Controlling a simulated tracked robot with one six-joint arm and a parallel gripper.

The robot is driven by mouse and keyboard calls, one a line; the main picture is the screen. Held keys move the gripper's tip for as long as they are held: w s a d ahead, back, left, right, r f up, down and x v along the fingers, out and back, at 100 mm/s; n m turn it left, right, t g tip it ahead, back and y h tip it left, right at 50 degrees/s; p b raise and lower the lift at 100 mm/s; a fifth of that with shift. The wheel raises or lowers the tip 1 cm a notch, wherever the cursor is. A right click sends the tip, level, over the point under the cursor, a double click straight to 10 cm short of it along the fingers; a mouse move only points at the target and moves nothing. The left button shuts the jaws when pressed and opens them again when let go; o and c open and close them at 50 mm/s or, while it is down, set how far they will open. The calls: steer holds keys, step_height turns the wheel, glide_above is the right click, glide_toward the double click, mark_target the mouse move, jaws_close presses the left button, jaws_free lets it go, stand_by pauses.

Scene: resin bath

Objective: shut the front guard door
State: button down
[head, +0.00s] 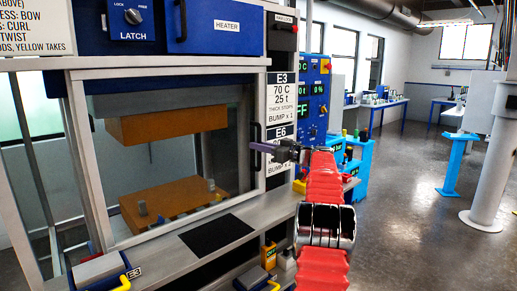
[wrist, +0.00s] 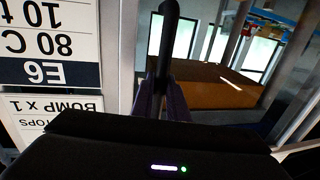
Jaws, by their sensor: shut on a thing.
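The front guard door (head: 85,150) is a clear panel in a pale metal frame across the press opening. Its black upright handle (head: 256,134) is at the right edge, beside the white label post; it also shows in the wrist view (wrist: 168,45). My gripper (head: 256,147) reaches in from the right, and its purple fingers are shut on the handle. In the wrist view the fingers (wrist: 165,105) close around the handle's lower part. The door's right edge looks close to the post, but I cannot tell whether any gap is left.
Orange upper (head: 165,123) and lower (head: 170,203) blocks show behind the panel. A grey ledge with a black pad (head: 217,233) runs below the door. A blue control panel (head: 313,100) stands to the right. The floor (head: 410,215) at right is open, with a white column (head: 490,150).

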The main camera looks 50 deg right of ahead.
steer(key=shift+w+d+r, duration=0.1)
steer(key=shift+d, duration=0.6)
steer(key=c, duration=1.7)
jaws_free()
steer(key=shift+d, duration=0.15)
steer(key=s, duration=0.9)
steer(key=s+d, duration=0.1)
steer(key=s, duration=0.3)
steer(key=shift+s+d, duration=0.1)
steer(key=shift+s, duration=0.3)
